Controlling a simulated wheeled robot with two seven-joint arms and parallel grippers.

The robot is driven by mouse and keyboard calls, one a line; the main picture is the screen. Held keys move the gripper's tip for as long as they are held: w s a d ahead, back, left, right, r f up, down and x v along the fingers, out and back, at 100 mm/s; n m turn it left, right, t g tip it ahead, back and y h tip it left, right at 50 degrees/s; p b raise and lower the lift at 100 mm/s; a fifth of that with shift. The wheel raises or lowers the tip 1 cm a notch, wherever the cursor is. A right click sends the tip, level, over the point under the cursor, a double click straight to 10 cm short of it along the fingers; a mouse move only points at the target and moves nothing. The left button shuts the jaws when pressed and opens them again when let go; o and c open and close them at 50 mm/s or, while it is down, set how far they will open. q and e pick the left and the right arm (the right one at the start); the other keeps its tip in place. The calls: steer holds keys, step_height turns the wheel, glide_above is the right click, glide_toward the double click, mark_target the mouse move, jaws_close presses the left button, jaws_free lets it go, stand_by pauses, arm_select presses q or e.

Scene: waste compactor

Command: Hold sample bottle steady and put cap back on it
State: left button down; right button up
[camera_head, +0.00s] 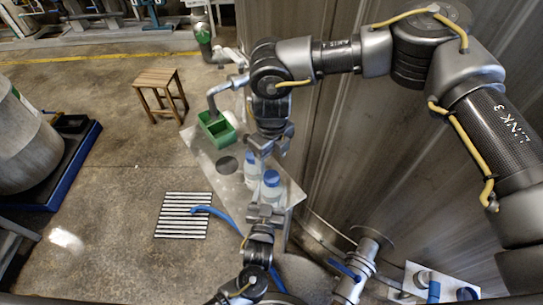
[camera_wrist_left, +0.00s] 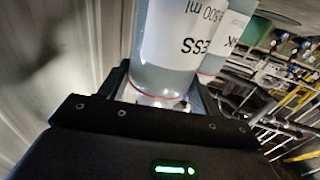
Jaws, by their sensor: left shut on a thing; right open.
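In the left wrist view the held bottle (camera_wrist_left: 178,45) shows a white label and a red line, between my fingers. The other bottle (camera_head: 251,176) stands just behind it and also shows in the wrist view (camera_wrist_left: 226,35). My right gripper (camera_head: 268,150) is open above and behind the bottles. I cannot tell whether a loose cap is between its fingers.
A green container (camera_head: 217,127) stands at the shelf's far end, near a bent metal pipe (camera_head: 222,86). The shelf has a round hole (camera_head: 227,165). A ribbed metal wall rises at right. A wooden stool (camera_head: 158,90) stands on the floor.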

mark_target(272, 176)
steer(key=shift+f, duration=4.05)
steer(key=c, duration=1)
steer(key=m, duration=0.9)
steer(key=o, duration=1.1)
steer(key=shift+o, duration=0.2)
